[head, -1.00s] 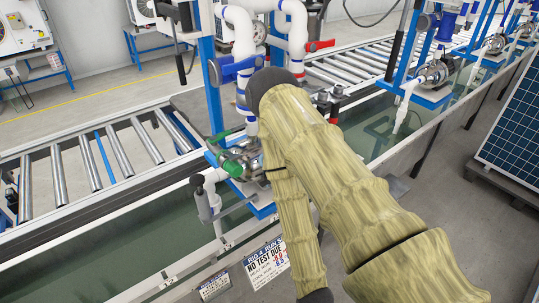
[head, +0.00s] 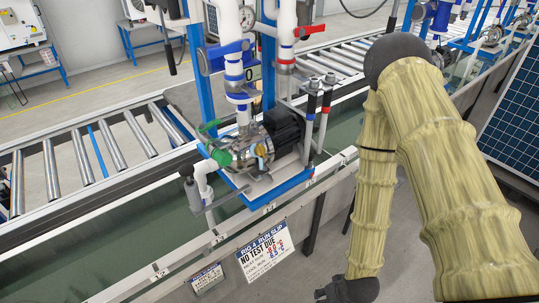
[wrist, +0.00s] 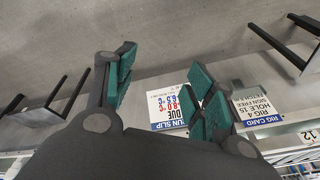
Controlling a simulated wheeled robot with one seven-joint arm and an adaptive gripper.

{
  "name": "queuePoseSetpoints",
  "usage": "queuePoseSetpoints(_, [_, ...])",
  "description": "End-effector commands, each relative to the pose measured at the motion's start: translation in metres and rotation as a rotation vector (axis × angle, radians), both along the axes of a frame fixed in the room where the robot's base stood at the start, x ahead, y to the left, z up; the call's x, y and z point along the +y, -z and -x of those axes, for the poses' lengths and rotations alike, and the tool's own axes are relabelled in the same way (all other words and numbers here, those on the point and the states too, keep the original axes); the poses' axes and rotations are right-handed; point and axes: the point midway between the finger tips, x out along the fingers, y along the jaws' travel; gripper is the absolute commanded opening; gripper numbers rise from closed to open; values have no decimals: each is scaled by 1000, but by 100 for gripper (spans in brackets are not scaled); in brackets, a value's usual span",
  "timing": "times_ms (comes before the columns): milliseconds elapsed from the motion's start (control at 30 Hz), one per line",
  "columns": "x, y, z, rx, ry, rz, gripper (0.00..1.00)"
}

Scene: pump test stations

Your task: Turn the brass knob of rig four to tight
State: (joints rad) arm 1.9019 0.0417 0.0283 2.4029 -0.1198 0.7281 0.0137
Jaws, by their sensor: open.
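The rig four pump (head: 285,130) stands on a blue-edged stand at the centre of the head view. A small brass-coloured knob (head: 261,150) shows on the front of its metal housing; its setting is too small to read. My gripper (head: 322,294) hangs low at the bottom of the head view, right of and below the pump, clear of the knob. In the wrist view my gripper (wrist: 162,88) is open, with its green-padded fingers apart and nothing between them. The knob is not seen in the wrist view.
A "Rig 4 run slip" sign (head: 266,252) and a smaller card (head: 207,278) hang below the trough's front rail. A green-handled valve (head: 220,156) is left of the knob. Pipes with a blue-handled valve (head: 228,55) rise above. A solar panel (head: 515,125) stands at right.

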Motion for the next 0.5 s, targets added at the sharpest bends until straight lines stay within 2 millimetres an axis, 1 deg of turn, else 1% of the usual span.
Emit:
queuePoseSetpoints(33, [7,-2,-30,-61,-20,-19,54])
queuePoseSetpoints(67, [12,-7,-45,-92,-34,-31,54])
queuePoseSetpoints(100, [17,-14,-63,-132,-50,-45,54])
queuePoseSetpoints(167, [26,-26,-92,-195,-76,-67,54])
queuePoseSetpoints(200, [33,-35,-110,-236,-94,-80,54])
queuePoseSetpoints(267, [42,-50,-137,-299,-123,-101,54])
queuePoseSetpoints(300, [48,-61,-154,-340,-143,-113,54])
queuePoseSetpoints(367, [57,-79,-178,-401,-173,-130,54])
queuePoseSetpoints(400, [63,-91,-193,-443,-192,-140,54])
queuePoseSetpoints(467, [72,-112,-215,-504,-224,-157,54])
queuePoseSetpoints(500, [78,-126,-229,-546,-245,-167,54])
